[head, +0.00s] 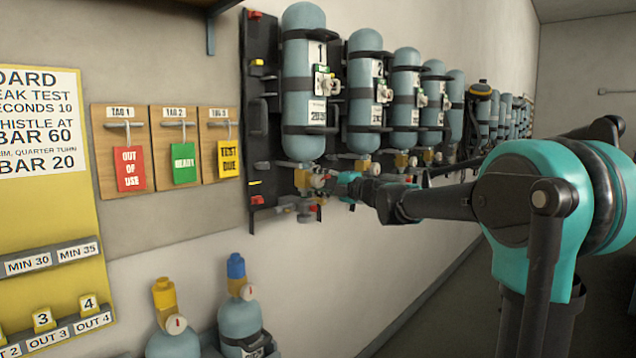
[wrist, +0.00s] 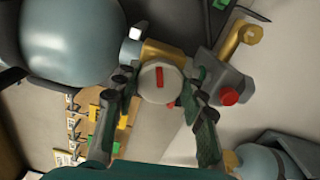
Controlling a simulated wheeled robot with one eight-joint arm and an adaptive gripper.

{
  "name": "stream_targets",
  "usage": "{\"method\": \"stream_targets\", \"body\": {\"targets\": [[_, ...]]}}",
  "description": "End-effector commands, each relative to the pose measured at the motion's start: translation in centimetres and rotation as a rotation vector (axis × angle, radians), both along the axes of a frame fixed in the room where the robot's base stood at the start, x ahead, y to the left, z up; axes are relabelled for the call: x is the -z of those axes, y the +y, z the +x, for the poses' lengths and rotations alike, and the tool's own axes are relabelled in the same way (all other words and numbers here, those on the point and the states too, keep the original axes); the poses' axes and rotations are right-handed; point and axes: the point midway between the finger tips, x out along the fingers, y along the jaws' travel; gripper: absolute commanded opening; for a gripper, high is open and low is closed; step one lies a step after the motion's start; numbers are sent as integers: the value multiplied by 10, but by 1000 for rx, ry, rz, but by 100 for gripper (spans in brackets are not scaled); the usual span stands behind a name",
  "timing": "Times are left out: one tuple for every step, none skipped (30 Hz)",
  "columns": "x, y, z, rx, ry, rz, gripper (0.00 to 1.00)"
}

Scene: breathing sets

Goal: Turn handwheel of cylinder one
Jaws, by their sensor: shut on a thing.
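Cylinder one (head: 304,85), blue-grey with a "1" label, hangs upright in dark straps on the wall rack. It also shows large at upper left in the wrist view (wrist: 75,40). A brass valve (head: 302,178) sits at its lower end. In the wrist view the handwheel (wrist: 158,88) is a pale round disc with a red mark, beside the brass valve body (wrist: 163,53). My gripper (wrist: 160,98) has one finger on each side of the handwheel and is shut on it. In the head view my gripper (head: 336,183) reaches the valve from the right and partly hides the handwheel.
More cylinders (head: 364,80) hang to the right, with brass valves below. A grey fitting with a red knob (wrist: 230,97) is close to my right finger. Tag boards (head: 124,150) are on the wall at left. Two cylinders (head: 240,318) stand below.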

Motion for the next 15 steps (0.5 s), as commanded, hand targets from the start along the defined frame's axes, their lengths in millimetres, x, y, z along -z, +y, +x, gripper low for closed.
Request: {"method": "stream_targets", "body": {"targets": [[1,0,0,-1,0,-1,12],[1,0,0,-1,0,-1,43],[1,0,0,-1,0,-1,48],[0,0,0,-1,0,-1,52],[0,0,0,-1,0,-1,55],[0,0,0,0,-1,-1,60],[0,0,0,0,-1,-1,62],[0,0,0,0,-1,-1,62],[0,0,0,0,-1,-1,62],[0,0,0,0,-1,-1,62],[0,0,0,0,-1,-1,62],[0,0,0,0,-1,-1,62],[0,0,0,0,-1,-1,62],[0,0,0,0,-1,-1,62],[0,0,0,0,-1,-1,62]]}}
